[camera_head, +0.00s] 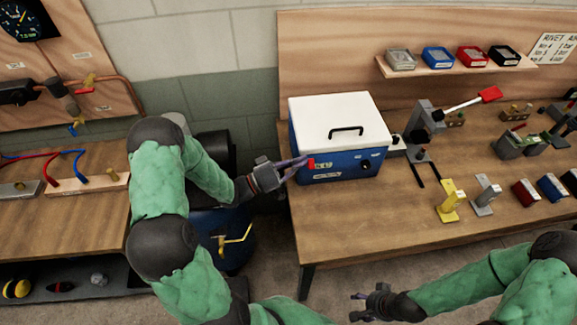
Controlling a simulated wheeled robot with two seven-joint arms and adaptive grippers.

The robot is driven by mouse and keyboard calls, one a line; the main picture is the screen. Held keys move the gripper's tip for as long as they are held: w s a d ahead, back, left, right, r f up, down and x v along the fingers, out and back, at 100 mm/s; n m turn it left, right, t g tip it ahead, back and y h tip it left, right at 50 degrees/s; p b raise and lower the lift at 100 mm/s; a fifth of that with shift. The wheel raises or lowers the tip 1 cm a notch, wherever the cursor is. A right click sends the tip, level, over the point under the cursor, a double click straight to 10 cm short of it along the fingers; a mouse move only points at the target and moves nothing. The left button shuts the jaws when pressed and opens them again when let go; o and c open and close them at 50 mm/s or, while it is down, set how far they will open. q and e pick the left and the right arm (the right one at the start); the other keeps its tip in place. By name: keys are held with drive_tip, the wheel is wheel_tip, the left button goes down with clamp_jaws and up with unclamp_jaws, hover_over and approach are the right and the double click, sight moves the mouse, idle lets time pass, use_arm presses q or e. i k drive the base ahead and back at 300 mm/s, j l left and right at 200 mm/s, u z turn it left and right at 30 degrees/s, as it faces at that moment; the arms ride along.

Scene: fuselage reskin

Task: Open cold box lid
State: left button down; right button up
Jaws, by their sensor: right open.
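The cold box (345,163) is a blue box with a white lid (340,115) and a black handle on top. It stands at the left end of the workbench, and the lid lies shut on it. A red latch piece (311,163) shows at the left of its front face. My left gripper (303,167) is at that front left corner, with its fingertips at the red piece. I cannot tell whether its fingers touch or grip it. My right gripper (357,306) is open and empty, low in front of the bench and away from the box.
A lever press with a red handle (489,94) stands just right of the box. A yellow stand (449,200) and a grey stand (486,194) are further right. A shelf (455,66) with small coloured boxes is on the back board. The bench front is clear below the box.

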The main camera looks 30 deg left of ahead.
sight(347, 121)
drive_tip(key=k+j, duration=0.3)
drive_tip(key=j, duration=0.15)
drive_tip(key=k, duration=0.5)
